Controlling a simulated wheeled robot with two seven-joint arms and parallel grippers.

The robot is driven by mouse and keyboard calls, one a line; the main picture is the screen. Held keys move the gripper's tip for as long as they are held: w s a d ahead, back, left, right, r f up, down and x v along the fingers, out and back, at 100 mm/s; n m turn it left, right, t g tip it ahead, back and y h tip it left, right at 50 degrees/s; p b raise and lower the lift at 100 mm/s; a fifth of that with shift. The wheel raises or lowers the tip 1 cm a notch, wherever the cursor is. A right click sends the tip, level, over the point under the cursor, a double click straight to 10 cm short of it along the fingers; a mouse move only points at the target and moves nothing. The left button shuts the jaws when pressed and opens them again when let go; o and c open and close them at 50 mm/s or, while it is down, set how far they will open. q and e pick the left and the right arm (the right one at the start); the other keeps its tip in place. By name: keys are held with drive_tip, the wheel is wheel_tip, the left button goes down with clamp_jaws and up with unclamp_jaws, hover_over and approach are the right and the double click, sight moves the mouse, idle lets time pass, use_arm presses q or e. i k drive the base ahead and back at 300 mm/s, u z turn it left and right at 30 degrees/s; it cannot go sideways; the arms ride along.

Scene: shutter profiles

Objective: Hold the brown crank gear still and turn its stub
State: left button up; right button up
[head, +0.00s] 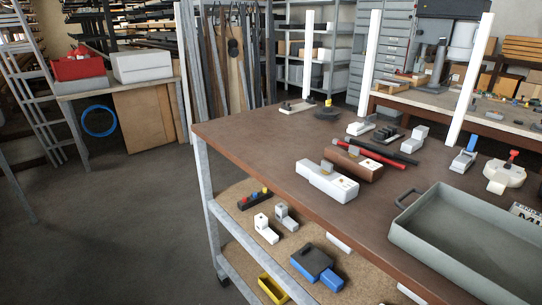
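The brown crank gear (366,167) is a long brown block lying on the brown workbench top (265,140), near the middle of the head view. A small grey tab (353,151) stands up on it, and a small light patch shows near its right end. I cannot tell which part is its stub. Neither of my grippers is in view.
Red and black rods (377,153) lie just behind the brown gear. A grey tray (470,245) fills the bench's right front. White uprights (370,62) rise along the bench's back. Small grey and white parts (414,138) stand to the right. The bench's left end is mostly clear.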

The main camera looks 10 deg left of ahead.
sight(354, 151)
drive_tip(key=u, duration=1.3)
drive_tip(key=i, duration=1.65)
drive_tip(key=z, duration=1.55)
